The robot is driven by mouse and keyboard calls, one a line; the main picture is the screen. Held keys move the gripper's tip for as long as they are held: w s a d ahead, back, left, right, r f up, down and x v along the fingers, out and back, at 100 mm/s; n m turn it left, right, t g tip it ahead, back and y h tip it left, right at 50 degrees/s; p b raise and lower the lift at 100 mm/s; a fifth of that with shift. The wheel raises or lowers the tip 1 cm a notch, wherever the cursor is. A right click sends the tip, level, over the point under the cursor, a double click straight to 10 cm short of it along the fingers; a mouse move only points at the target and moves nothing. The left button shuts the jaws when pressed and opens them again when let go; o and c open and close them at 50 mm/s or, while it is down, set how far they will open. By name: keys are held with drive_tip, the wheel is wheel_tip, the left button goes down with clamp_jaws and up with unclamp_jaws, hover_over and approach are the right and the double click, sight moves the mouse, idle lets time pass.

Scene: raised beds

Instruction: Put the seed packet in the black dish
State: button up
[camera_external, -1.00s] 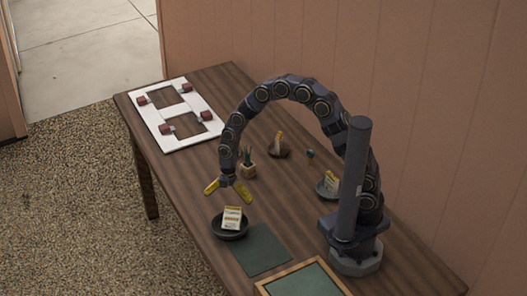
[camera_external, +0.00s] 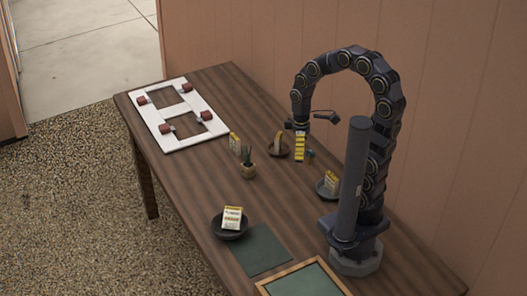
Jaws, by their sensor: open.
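A black dish (camera_external: 217,232) stands near the left edge of the table, and a white and yellow seed packet (camera_external: 232,217) rests in it, leaning up above the rim. A second dark dish (camera_external: 321,191), near my base, holds another pale packet (camera_external: 331,179). A brown dish (camera_external: 286,154) further back holds a tan packet (camera_external: 278,142). A yellowish packet (camera_external: 234,143) stands on the bare table beside the plant. My gripper (camera_external: 299,158) points down just right of the brown dish. Its yellow fingers are seen almost edge-on; it is open, with nothing visible in it.
A small potted plant (camera_external: 248,170) stands mid-table. A small teal object (camera_external: 311,153) lies by my gripper. A white frame with red blocks (camera_external: 163,128) lies at the far end. A green mat (camera_external: 262,251) and a wood-framed board (camera_external: 303,280) lie in front.

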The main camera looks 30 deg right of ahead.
drive_tip(key=s+d+r+m, duration=0.3)
drive_tip(key=s+d+m, duration=0.4)
drive_tip(key=s+m, duration=0.3)
drive_tip(key=shift+s+d, duration=0.2)
drive_tip(key=shift+d, duration=0.05)
